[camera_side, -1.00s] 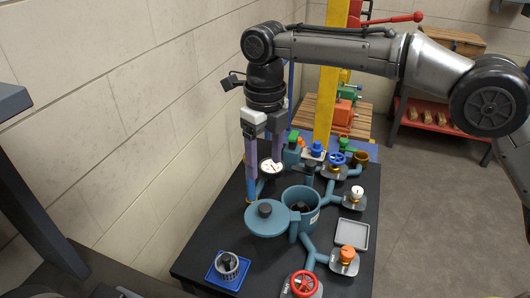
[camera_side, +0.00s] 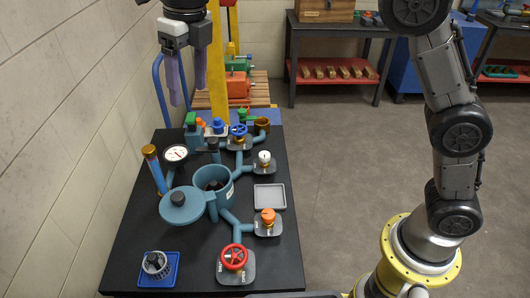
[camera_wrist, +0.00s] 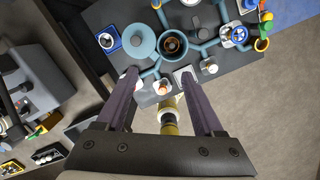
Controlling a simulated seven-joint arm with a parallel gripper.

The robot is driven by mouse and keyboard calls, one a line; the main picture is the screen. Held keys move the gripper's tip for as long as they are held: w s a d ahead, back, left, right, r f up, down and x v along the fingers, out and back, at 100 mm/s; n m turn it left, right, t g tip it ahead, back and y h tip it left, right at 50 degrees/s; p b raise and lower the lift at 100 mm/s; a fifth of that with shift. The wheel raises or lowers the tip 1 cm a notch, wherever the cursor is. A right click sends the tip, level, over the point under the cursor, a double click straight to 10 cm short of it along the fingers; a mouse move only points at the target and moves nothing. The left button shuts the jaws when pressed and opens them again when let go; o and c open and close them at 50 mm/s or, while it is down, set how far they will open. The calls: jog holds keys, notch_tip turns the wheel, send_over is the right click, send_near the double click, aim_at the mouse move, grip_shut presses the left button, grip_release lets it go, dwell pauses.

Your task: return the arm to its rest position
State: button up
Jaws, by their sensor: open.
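My gripper (camera_side: 188,95) is open and empty, with two purple fingers pointing down, high at the top left of the side view above the black table (camera_side: 130,240). In the wrist view my gripper (camera_wrist: 162,90) has its fingers wide apart with nothing between the tips. Below it on the table stands a blue-grey pot (camera_side: 213,187) with its round lid (camera_side: 182,205) swung to the left. The gripper touches nothing. My arm runs out of the top of the side view, so part of it is hidden.
Pipes join the pot to a red valve wheel (camera_side: 233,257), an orange knob (camera_side: 268,216), a blue valve wheel (camera_side: 238,131) and a gauge (camera_side: 176,153). A grey tray (camera_side: 270,196) is at the right. A yellow post (camera_side: 219,60) stands behind. The floor right of the table is clear.

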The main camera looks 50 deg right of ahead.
jog(key=s+d+r+m+t, duration=0.1)
jog(key=s+d+r+m, duration=0.2)
jog(key=s+d+m, duration=0.4)
jog(key=s+d+r+m+t, duration=0.25)
jog(key=s+d+m, duration=0.35)
jog(key=s+d, duration=0.3)
jog(key=s+d+f+m, duration=0.2)
jog(key=s+f+m, duration=0.4)
jog(key=m, duration=0.6)
jog(key=s+d+f+m, duration=0.2)
jog(key=s+f+m, duration=0.4)
jog(key=m, duration=0.7)
notch_tip(320, 180, down, 2)
jog(key=shift+s+d+m+t+h, duration=0.3)
jog(key=shift+t, duration=0.05)
